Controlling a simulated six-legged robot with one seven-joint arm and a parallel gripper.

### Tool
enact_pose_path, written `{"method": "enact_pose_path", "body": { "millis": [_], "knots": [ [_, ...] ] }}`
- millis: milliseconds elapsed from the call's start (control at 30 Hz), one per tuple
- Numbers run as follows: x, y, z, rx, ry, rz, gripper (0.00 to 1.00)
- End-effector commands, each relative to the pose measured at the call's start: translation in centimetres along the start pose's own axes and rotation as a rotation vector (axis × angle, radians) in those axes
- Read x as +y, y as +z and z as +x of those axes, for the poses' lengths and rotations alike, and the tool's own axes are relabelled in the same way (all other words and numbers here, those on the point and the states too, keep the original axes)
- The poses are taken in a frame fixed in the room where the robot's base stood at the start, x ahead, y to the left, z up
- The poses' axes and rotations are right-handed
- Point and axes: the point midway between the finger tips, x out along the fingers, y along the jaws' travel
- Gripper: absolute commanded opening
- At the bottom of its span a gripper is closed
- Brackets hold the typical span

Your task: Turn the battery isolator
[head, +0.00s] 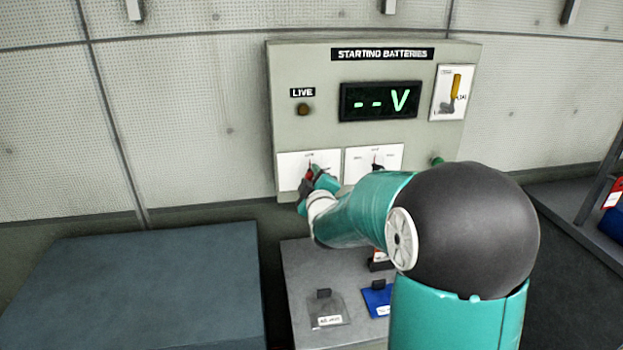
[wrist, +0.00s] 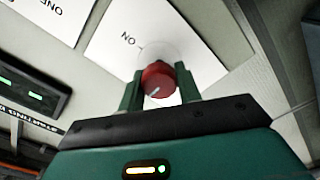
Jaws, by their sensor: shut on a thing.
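The battery isolator is a red round knob (wrist: 158,80) with a white line on its face, on a white plate marked "ON" in the wrist view. The line does not point clearly at the "ON" mark. My gripper (wrist: 160,85) is shut on the knob, a green finger on either side. In the head view my gripper (head: 312,182) is at the left plate of the starting batteries panel (head: 290,140), and only a bit of the red knob (head: 309,174) shows. The panel's display (head: 380,100) reads "--V". The lamp under "LIVE" (head: 303,109) looks dull amber.
A second white plate (head: 360,163) with a dark switch is just right of the knob's plate. A grey bench (head: 300,270) with tags stands below the panel. A blue-grey block (head: 150,290) fills the lower left.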

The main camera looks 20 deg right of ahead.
Motion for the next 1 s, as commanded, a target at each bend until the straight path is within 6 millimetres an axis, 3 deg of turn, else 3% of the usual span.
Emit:
{"method": "enact_pose_path", "body": {
  "millis": [367, 1000],
  "knots": [
    [0.04, -0.01, -0.01, 0.000, -0.001, 0.193, 0.11],
    [0.21, 0.13, -0.01, -0.001, 0.000, 0.792, 0.11]
  ]
}}
